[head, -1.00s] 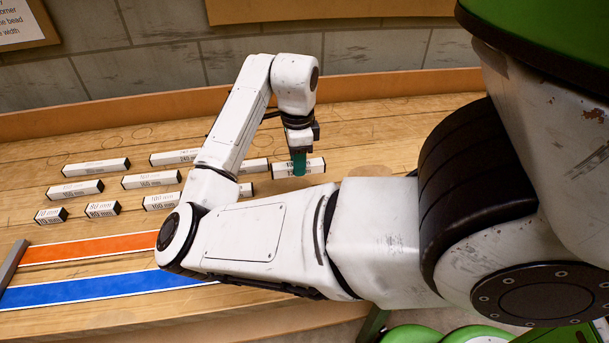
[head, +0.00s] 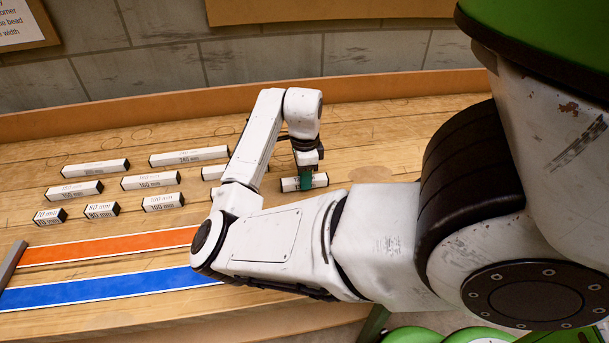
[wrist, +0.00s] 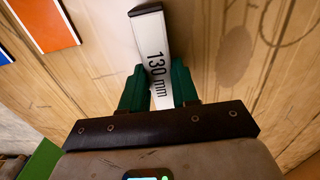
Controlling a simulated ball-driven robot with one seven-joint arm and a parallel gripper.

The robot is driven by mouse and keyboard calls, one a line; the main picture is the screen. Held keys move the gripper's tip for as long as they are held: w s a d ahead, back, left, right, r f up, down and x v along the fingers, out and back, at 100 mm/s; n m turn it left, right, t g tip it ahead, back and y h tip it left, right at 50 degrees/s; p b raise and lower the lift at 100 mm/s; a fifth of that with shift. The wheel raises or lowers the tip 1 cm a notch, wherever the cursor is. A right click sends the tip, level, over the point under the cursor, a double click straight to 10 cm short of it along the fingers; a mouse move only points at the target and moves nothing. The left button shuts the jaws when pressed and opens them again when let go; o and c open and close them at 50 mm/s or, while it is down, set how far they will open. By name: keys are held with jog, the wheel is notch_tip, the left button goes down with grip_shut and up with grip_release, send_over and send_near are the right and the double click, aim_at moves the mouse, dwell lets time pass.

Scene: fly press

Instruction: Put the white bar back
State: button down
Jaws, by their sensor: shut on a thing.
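A white bar with black ends, marked 130 mm (wrist: 153,50), is between the green fingers of my gripper (wrist: 160,88) in the wrist view. My gripper is shut on it, and the bar sticks out beyond the fingers. In the head view my gripper (head: 303,178) comes down over the middle of the bar (head: 319,181), right of the other bars. The bar is at or just above the wooden table; I cannot tell whether it touches.
Several similar white bars stand in rows, including a long one (head: 188,157) at the back; my arm partly covers one (head: 213,172). An orange strip (head: 110,246) and a blue strip (head: 110,287) lie in front. The table (head: 385,140) is clear to the right.

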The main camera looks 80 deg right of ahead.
jog(key=shift+f, duration=0.1)
jog(key=c, duration=0.8)
grip_release()
jog(key=shift+c, duration=0.2)
notch_tip(320, 180, up, 12)
jog(key=shift+p, duration=0.4)
